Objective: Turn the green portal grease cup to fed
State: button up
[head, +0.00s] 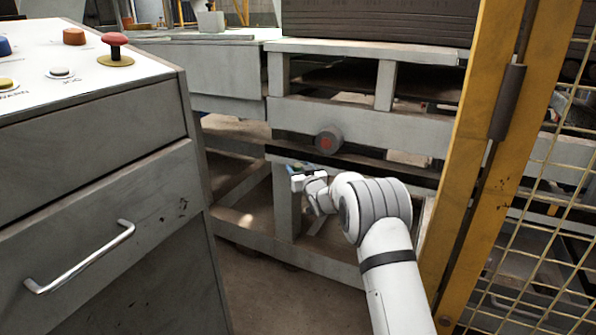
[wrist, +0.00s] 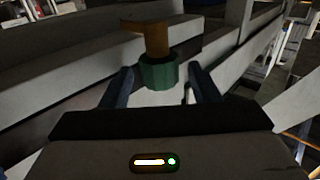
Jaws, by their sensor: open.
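The green grease cup (wrist: 158,73) is in the middle of the wrist view, a short ribbed cylinder below a brass-coloured elbow fitting (wrist: 150,38). My gripper (wrist: 162,80) is open, with one dark blue finger on each side of the cup. Gaps show between both fingers and the cup, so it is not clasped. In the head view my gripper (head: 300,173) is by the grey frame's upright, below a rail. I cannot make out the green cup there. Its fed mark cannot be seen.
A dark round fitting with a red face (head: 327,142) sticks out of the rail just above my gripper. A grey control cabinet (head: 100,190) stands at the left. A yellow guard post (head: 480,150) with mesh stands close on the right. Bare floor shows between.

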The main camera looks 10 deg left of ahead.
jog(key=shift+c, duration=0.3)
jog(key=c, duration=0.9)
